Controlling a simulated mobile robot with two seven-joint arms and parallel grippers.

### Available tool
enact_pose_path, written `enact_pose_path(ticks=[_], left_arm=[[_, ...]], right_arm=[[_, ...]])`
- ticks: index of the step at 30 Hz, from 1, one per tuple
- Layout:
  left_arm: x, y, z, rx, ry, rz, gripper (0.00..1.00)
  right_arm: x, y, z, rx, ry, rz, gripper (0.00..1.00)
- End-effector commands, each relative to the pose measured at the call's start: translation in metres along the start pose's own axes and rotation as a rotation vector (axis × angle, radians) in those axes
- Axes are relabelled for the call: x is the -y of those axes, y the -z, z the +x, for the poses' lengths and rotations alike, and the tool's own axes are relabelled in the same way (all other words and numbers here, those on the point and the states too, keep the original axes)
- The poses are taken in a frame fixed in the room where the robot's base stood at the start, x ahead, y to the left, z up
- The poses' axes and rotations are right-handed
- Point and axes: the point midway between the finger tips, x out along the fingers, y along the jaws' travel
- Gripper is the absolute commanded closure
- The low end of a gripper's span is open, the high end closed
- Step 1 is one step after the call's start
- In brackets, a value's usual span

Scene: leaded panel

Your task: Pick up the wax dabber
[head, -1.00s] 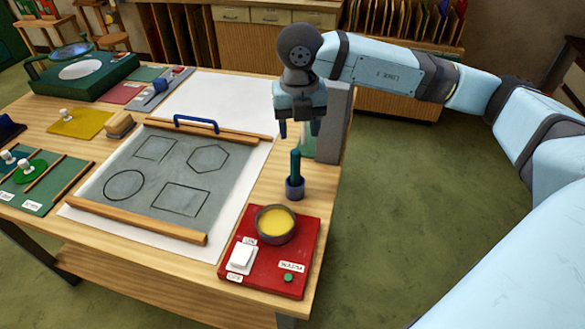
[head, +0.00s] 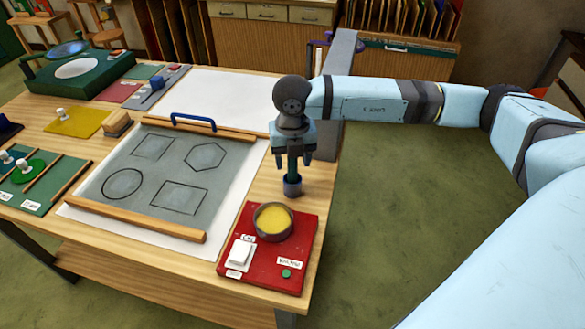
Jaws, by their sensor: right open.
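The wax dabber (head: 293,165) stands upright, its teal-green handle rising from a small dark blue cup (head: 292,187) near the table's right edge. My right gripper (head: 292,158) points down over it. Its jaws are open, with one finger to each side of the handle. The top of the handle is hidden by the gripper, and I cannot tell whether the fingers touch it. My left gripper is not in view.
A red warmer (head: 250,272) with a pot of yellow wax (head: 272,222) and a white switch stands in front of the cup. The grey panel (head: 170,168) with drawn shapes lies left, with wooden bars and a blue handle (head: 194,122). Open floor lies to the right.

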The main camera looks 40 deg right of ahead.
Motion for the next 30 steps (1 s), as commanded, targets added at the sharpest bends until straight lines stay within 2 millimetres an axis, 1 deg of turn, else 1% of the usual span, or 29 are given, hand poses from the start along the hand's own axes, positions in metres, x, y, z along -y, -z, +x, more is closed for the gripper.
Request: enact_pose_path(ticks=[1,2,3,5,6,7,8,16,20,23,26,30], left_arm=[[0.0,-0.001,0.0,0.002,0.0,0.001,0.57],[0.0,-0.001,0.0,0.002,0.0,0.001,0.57],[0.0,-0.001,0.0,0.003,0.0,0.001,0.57],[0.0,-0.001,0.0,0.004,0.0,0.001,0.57],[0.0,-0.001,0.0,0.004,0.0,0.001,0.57],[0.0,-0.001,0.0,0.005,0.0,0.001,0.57],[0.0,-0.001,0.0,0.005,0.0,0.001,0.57],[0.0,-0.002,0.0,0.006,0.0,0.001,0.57],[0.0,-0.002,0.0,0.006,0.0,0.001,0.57],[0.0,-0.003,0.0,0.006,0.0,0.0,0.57],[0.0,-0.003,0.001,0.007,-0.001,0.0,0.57],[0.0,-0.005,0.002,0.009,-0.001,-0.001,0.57]], right_arm=[[0.0,0.0,0.0,0.0,0.0,0.0,0.5],[0.0,0.0,0.0,0.0,0.0,0.0,0.57],[0.0,0.0,0.0,0.0,0.0,0.0,0.66],[0.0,0.0,0.0,0.0,0.0,0.0,0.8],[0.0,0.0,0.0,0.0,0.0,0.0,0.89],[0.0,0.0,0.0,0.0,0.0,0.0,0.96],[0.0,0.0,-0.001,0.0,0.0,0.0,0.99],[0.0,0.0,-0.001,0.001,0.0,0.0,1.0],[0.0,0.0,-0.007,0.002,-0.001,0.0,1.0],[-0.001,-0.001,-0.016,0.003,-0.002,0.0,1.0],[0.0,0.0,-0.031,0.003,-0.002,0.0,1.0],[-0.001,-0.001,-0.06,0.005,-0.003,0.0,1.0]])
